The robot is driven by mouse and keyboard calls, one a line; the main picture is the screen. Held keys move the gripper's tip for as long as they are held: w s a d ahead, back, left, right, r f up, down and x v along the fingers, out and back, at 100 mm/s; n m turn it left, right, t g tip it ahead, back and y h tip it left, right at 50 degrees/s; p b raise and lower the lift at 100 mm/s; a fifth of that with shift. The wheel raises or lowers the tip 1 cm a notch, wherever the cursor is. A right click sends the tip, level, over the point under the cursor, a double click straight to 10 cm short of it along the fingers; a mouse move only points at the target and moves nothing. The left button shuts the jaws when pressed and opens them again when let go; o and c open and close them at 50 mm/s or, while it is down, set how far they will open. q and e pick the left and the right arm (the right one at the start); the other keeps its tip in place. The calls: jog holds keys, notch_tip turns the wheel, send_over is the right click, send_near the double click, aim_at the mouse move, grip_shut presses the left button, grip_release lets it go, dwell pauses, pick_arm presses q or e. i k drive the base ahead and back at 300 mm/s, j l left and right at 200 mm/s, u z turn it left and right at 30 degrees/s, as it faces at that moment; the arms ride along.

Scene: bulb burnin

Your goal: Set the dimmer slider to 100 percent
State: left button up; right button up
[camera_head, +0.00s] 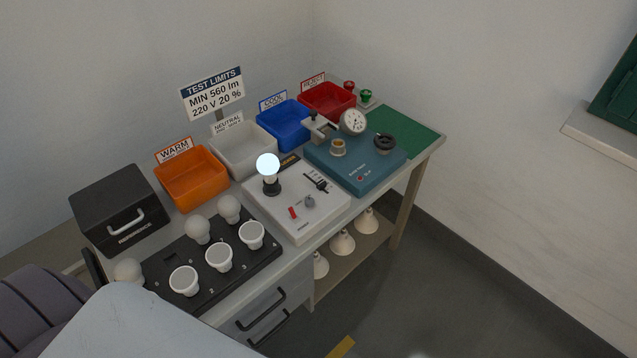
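The dimmer slider (321,185) is a dark knob on a short black track on top of a white test box (304,221). It seems to sit near the middle of the track, but its exact setting is too small to read. A glowing round bulb (268,164) stands upright in a black socket (272,188) at the box's left side. A red switch (293,212) and a grey rotary knob (309,201) are nearer the box's front. I cannot make out either gripper in the head view.
A black rack (207,277) with several bulbs lies left of the box. A teal device (357,173) with a dial gauge (353,121) stands to the right. Orange (194,181), white (243,151), blue (285,124) and red bins line the back. A black reference box (116,207) is far left.

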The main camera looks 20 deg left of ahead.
aim_at(321, 184)
jog(key=i+l+u, duration=0.15)
jog(key=l, duration=0.15)
jog(key=i+l+u, duration=0.15)
jog(key=l, duration=0.15)
jog(key=i+l+u, duration=0.15)
jog(key=l, duration=0.2)
jog(key=l+u, duration=0.15)
jog(key=l, duration=0.15)
jog(key=u, duration=1.15)
jog(key=i+l, duration=0.05)
jog(key=l, duration=0.05)
